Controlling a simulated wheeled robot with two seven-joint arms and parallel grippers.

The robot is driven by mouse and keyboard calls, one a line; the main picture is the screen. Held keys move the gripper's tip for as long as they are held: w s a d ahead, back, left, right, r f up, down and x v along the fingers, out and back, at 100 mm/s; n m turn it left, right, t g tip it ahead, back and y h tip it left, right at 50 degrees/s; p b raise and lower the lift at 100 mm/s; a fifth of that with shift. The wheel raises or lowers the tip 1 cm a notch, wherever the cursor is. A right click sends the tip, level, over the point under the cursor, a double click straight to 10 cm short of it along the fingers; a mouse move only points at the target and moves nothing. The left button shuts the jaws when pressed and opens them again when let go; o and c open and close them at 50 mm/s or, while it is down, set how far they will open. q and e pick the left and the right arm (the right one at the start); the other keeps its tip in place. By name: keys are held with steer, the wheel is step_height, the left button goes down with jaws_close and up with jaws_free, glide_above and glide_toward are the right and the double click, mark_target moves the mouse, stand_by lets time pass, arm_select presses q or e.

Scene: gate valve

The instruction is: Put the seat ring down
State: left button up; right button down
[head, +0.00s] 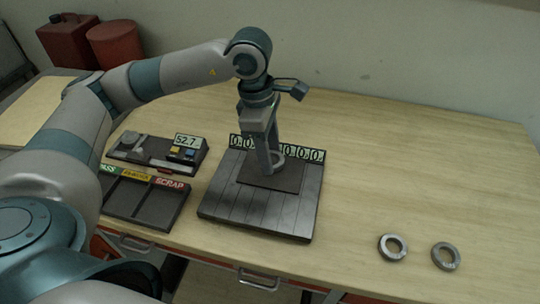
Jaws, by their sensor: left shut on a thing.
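My left gripper (270,162) points down over the dark square pad (285,182) on the grey slatted plate (250,212). It is shut on a grey seat ring (279,154), which shows partly between and beside the fingers. The ring is at or just above the pad; I cannot tell whether it touches. Two more grey rings, a left one (393,247) and a right one (445,256), lie flat and apart on the table at the front right. My right gripper is not in view.
A display strip (302,153) stands along the plate's back edge, partly hidden by my gripper. Left of the plate are an instrument reading 52.7 (187,141) and a dark sectioned tray (148,202) with a SCRAP label. The wooden table (420,170) is clear at the right.

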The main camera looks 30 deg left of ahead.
arm_select(q)
steer(key=shift+f+p, duration=0.35)
steer(key=shift+f, duration=0.8)
steer(key=shift+f+b, duration=0.25)
steer(key=shift+b, duration=0.05)
steer(key=o, duration=1.2)
steer(key=shift+r, duration=0.1)
